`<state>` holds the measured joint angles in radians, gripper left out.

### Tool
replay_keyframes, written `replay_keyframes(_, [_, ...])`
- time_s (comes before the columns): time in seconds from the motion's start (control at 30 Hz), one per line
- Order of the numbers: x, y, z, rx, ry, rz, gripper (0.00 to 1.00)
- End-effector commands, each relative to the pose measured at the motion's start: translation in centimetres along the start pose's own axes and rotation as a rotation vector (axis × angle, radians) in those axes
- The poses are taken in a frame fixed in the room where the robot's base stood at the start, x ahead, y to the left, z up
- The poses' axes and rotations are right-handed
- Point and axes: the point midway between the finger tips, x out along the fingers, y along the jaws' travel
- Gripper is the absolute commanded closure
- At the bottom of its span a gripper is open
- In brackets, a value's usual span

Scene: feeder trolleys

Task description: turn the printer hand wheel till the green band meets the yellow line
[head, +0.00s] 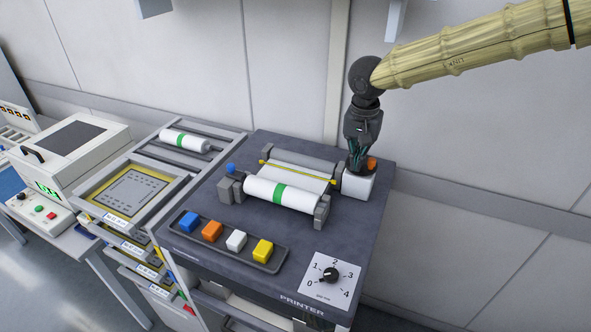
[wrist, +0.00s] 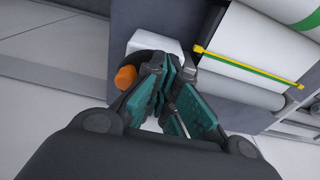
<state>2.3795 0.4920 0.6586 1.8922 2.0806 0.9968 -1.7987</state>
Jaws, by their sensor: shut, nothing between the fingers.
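The hand wheel is a dark disc, partly hidden by my fingers, on a white block (head: 358,185) at the printer's right side. Its orange knob (head: 372,163) also shows in the wrist view (wrist: 126,77), left of my fingers. My gripper (head: 356,167) points down over the wheel, shut and empty, its teal fingers (wrist: 165,70) beside the knob; contact cannot be told. A yellow line (head: 297,172) crosses the white paper between the rollers. In the wrist view a thin green band (wrist: 250,70) runs right along the yellow line (wrist: 235,61), on the rear roller's side.
The front roll (head: 255,188) has a green ring. A tray (head: 185,236) of coloured blocks and a dial (head: 330,274) lie on the printer top nearer the front. Trolley racks and a cream machine (head: 75,150) stand left. The wall is close behind.

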Motion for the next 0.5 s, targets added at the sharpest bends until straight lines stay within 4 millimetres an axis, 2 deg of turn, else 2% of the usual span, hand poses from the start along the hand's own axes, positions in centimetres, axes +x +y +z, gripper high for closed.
replay_keyframes(0.5, [1.2,0.1,0.2,0.000,-0.001,0.002,1.00])
